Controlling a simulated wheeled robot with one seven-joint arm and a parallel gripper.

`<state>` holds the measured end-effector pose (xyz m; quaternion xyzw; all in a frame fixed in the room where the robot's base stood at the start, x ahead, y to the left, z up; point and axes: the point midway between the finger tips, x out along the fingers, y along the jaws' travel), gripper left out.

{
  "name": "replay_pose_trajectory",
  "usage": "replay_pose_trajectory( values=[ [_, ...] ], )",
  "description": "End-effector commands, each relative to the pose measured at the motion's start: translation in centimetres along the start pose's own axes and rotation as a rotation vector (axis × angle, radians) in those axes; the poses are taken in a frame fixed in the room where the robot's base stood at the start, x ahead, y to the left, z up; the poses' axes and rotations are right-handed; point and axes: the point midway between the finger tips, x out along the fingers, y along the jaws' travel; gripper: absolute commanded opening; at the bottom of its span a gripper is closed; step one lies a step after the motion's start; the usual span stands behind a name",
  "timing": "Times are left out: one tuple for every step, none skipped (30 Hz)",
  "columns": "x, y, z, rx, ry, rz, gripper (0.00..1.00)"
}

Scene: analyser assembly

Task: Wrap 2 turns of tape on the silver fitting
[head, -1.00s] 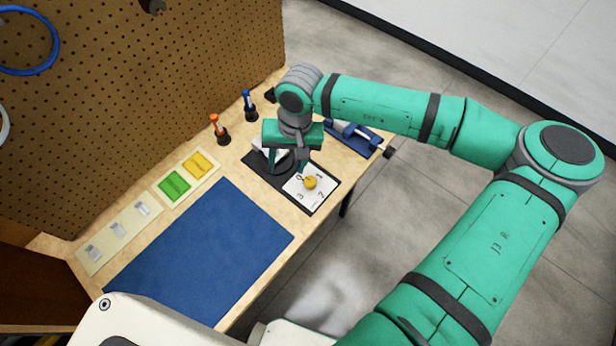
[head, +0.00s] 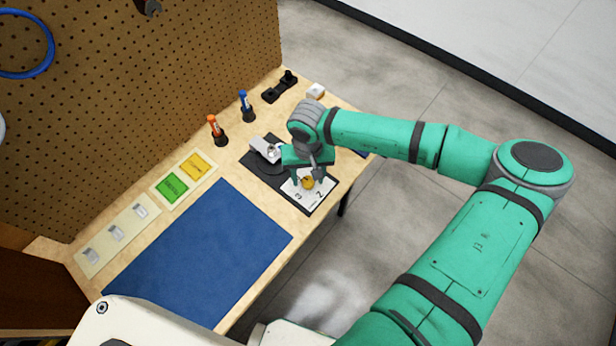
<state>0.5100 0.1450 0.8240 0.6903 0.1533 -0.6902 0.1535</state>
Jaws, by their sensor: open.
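A grey-white piece with a silver end (head: 268,150) sits on the black base plate (head: 262,172); I take it for the silver fitting and its holder, but it is too small to be sure. Right beside it on the same plate is a white number card (head: 316,196) with a small round yellow piece (head: 307,183). My gripper (head: 309,178) points down over the card, its fingers open near the yellow piece. I cannot tell whether they touch it. My gripper hides the card's far part. No tape can be made out for sure.
An orange-topped tool (head: 214,128) and a blue-topped tool (head: 246,104) stand in holders. A black two-post stand (head: 280,86) and a white block (head: 316,91) are at the back. Green (head: 172,188) and yellow (head: 195,166) pads lie left. The blue mat (head: 205,255) is clear.

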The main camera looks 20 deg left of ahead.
Motion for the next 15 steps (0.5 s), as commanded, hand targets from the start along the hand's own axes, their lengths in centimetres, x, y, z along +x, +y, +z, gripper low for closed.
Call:
replay_pose_trajectory(
  values=[
    [0.32, -0.03, 0.00, 0.000, 0.000, 0.000, 0.48],
    [0.47, -0.03, 0.01, 0.000, 0.000, 0.000, 0.48],
    [0.62, -0.03, 0.02, 0.000, 0.000, 0.000, 0.48],
    [0.70, -0.04, 0.02, 0.000, 0.000, 0.000, 0.48],
    [0.75, -0.04, 0.03, 0.000, 0.000, 0.000, 0.48],
    [0.79, -0.04, 0.03, 0.000, 0.000, 0.000, 0.48],
    [0.80, -0.03, 0.03, 0.000, 0.000, 0.000, 0.48],
    [0.80, -0.03, 0.03, 0.000, 0.000, 0.000, 0.48],
    [0.80, -0.03, 0.02, 0.000, 0.000, 0.000, 0.48],
    [0.79, -0.02, 0.02, 0.000, 0.000, 0.000, 0.48],
    [0.79, -0.02, 0.02, 0.000, 0.000, 0.000, 0.48],
    [0.78, -0.02, 0.02, 0.000, 0.000, 0.000, 0.48],
    [0.78, -0.02, 0.02, 0.000, 0.000, 0.000, 0.41],
    [0.77, -0.02, 0.02, 0.000, 0.000, 0.000, 0.34],
    [0.77, -0.02, 0.02, 0.000, 0.000, 0.000, 0.24]
  ],
)
